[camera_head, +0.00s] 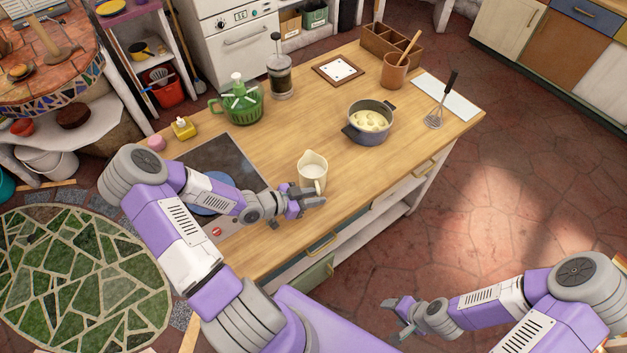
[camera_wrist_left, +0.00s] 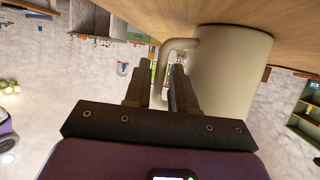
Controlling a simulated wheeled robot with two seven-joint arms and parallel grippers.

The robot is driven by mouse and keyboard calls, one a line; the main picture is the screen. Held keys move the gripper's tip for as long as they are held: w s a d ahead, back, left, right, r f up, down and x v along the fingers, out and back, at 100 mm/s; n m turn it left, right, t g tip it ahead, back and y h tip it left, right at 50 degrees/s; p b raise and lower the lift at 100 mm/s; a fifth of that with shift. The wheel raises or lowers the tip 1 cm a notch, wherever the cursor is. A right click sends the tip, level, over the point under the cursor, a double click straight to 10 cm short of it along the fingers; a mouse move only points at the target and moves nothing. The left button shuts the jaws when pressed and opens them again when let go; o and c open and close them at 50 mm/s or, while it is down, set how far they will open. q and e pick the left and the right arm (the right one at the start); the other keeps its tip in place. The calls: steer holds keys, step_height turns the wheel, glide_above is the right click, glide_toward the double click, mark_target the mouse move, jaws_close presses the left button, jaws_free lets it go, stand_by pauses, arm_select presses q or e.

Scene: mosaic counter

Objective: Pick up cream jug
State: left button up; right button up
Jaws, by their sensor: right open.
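The cream jug (camera_head: 312,174) stands upright near the front edge of the wooden counter, with its handle towards my left gripper. My left gripper (camera_head: 311,202) is at the jug's near side. In the left wrist view the jug's pale body (camera_wrist_left: 236,75) fills the upper right, under the counter's surface, which appears at the top. The handle shows in the gap between the fingers of my left gripper (camera_wrist_left: 164,78); I cannot tell whether they press on it. My right gripper (camera_head: 395,314) is open and empty over the floor, away from the counter.
A dark hob (camera_head: 215,165) lies to the left, partly behind my left arm. The wood around the jug is clear.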

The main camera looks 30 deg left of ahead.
arm_select(q)
steer(key=shift+w+d+f, duration=0.3)
steer(key=shift+w+d, duration=0.1)
steer(key=shift+w, duration=0.1)
jaws_close()
steer(key=shift+r, duration=0.1)
stand_by(1.0)
